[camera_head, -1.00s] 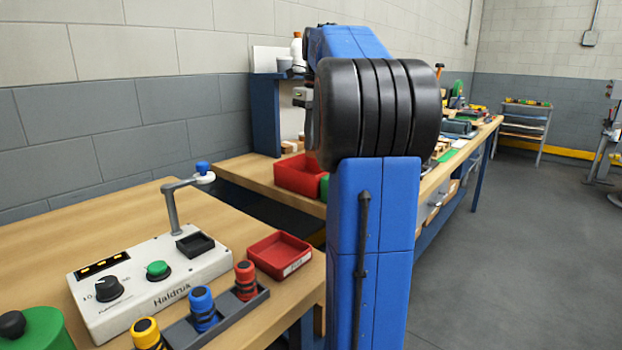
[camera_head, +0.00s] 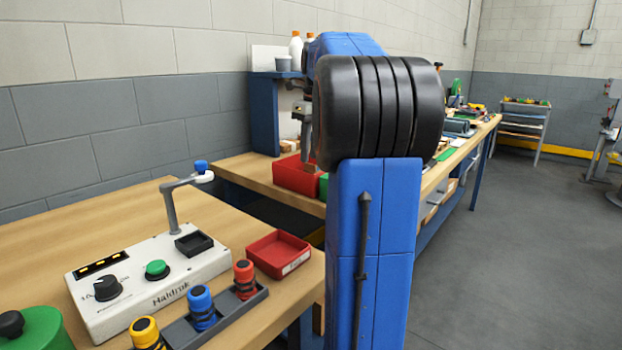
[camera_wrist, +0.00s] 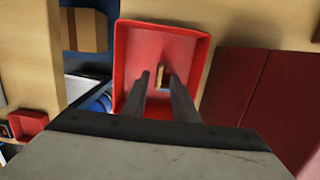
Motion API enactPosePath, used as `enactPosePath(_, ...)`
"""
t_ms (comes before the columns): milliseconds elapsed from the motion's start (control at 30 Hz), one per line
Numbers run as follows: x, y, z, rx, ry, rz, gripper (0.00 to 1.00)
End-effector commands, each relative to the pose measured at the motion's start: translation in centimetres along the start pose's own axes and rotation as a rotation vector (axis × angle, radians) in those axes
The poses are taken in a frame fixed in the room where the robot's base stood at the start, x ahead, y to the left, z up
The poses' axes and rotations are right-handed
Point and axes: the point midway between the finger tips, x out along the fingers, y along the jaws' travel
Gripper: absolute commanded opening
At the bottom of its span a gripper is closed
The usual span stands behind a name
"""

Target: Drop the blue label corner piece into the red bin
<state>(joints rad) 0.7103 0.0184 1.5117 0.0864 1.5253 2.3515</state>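The red bin (camera_wrist: 122,62) is under my gripper (camera_wrist: 159,76) in the wrist view, with its open top facing the camera. The two dark fingers point down over the bin, with a gap between them. A small tan piece (camera_wrist: 160,78) shows between the fingertips; it may be the corner piece. In the head view the red bin (camera_head: 290,176) stands on the far bench, and my gripper (camera_head: 308,150) is partly hidden by my arm.
A smaller red tray (camera_head: 278,252) sits on the near bench beside a white control box (camera_head: 150,285). A green container (camera_head: 323,184) stands close to the red bin. A blue shelf stand (camera_head: 264,115) rises behind it. In the wrist view, a dark red surface (camera_wrist: 265,90) lies right of the bin.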

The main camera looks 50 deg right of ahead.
Motion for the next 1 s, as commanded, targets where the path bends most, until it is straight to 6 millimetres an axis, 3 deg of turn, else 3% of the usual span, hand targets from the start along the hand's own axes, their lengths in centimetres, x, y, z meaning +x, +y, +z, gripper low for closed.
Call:
enactPosePath(200,-0.2,0.0,0.0,0.0,0.0,0.0,0.26)
enactPosePath(367,-1.8,-0.1,0.1,0.0,-0.001,-0.001,0.26)
enactPosePath(1000,-14.1,-0.1,0.1,0.0,-0.002,-0.002,0.26)
